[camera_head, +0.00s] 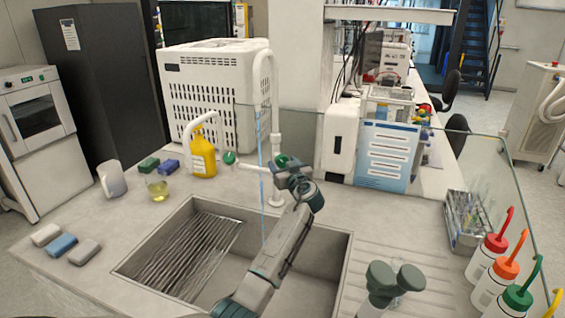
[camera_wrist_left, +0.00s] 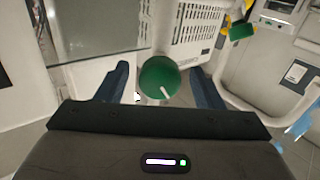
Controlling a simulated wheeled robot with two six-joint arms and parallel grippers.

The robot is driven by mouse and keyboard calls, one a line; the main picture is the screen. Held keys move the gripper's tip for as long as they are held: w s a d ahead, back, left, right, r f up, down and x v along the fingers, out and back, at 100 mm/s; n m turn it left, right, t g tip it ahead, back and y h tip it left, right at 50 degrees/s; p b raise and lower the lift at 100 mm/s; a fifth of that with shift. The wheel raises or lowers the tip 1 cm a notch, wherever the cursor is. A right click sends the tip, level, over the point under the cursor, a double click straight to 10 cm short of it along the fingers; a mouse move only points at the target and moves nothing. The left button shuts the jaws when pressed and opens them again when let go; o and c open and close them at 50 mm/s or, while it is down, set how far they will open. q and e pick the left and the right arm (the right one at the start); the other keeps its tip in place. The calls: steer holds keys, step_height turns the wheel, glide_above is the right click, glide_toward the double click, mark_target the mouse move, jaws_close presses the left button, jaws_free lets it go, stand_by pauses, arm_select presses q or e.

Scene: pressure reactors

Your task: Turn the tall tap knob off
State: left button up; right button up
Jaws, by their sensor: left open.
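The tall white tap (camera_head: 276,120) stands behind the sink, its neck arching over it. A thin blue stream of water (camera_head: 262,190) runs down from its spout into the sink. One green knob (camera_head: 282,160) is at the tap's post by my left gripper (camera_head: 287,168); another green knob (camera_head: 229,158) is on a side branch to the left. In the left wrist view, a round green knob (camera_wrist_left: 160,77) with a white line mark lies between the two open fingers of my left gripper (camera_wrist_left: 160,84), with gaps on both sides. My right gripper is not in view.
The sink (camera_head: 335,262) is below my left arm. A yellow bottle (camera_head: 203,158), a beaker (camera_head: 158,188) and a white jug (camera_head: 112,180) stand left of the tap. Wash bottles (camera_head: 488,258) stand at the right. A glass pane (camera_head: 500,185) runs along the counter's right side.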

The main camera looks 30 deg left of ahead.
arm_select(q)
steer(key=shift+d, duration=0.1)
steer(key=shift+r, duration=0.1)
steer(key=shift+c, duration=1.3)
steer(key=c, duration=0.7)
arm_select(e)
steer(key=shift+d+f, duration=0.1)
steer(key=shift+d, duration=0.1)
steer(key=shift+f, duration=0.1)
